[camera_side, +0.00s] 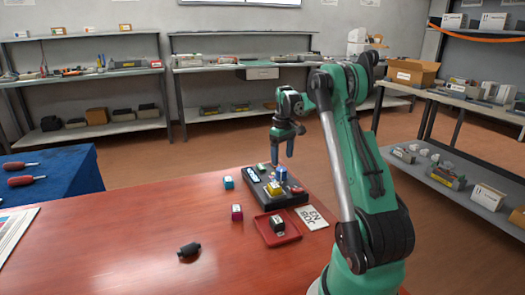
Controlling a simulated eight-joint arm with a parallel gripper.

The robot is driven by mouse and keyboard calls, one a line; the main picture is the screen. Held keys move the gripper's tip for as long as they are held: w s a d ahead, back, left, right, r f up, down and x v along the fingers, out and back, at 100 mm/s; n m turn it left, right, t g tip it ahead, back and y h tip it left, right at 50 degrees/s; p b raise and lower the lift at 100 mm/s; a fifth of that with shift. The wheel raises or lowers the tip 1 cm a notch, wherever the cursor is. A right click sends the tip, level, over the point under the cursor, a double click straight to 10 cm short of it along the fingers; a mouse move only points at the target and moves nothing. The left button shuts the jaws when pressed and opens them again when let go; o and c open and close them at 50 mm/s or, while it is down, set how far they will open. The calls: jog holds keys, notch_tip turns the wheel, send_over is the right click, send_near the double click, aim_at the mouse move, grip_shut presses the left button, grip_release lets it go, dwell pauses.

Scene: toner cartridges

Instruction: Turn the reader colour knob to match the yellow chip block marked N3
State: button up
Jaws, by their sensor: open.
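The dark reader (293,199) sits on the red-brown table. A yellow block (274,188) rests on its top; any mark on it is too small to read. A small blue part (282,174) and a small red part (297,190) also show on the reader; I cannot tell which is the colour knob, nor how it is set. My gripper (286,151) is open, pointing down above the reader's far end, apart from it.
A red tray (290,240) holds a dark block (277,225). The table's left part is mostly clear.

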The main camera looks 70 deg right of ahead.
aim_at(282, 169)
jog(key=shift+f, duration=2.4)
grip_shut()
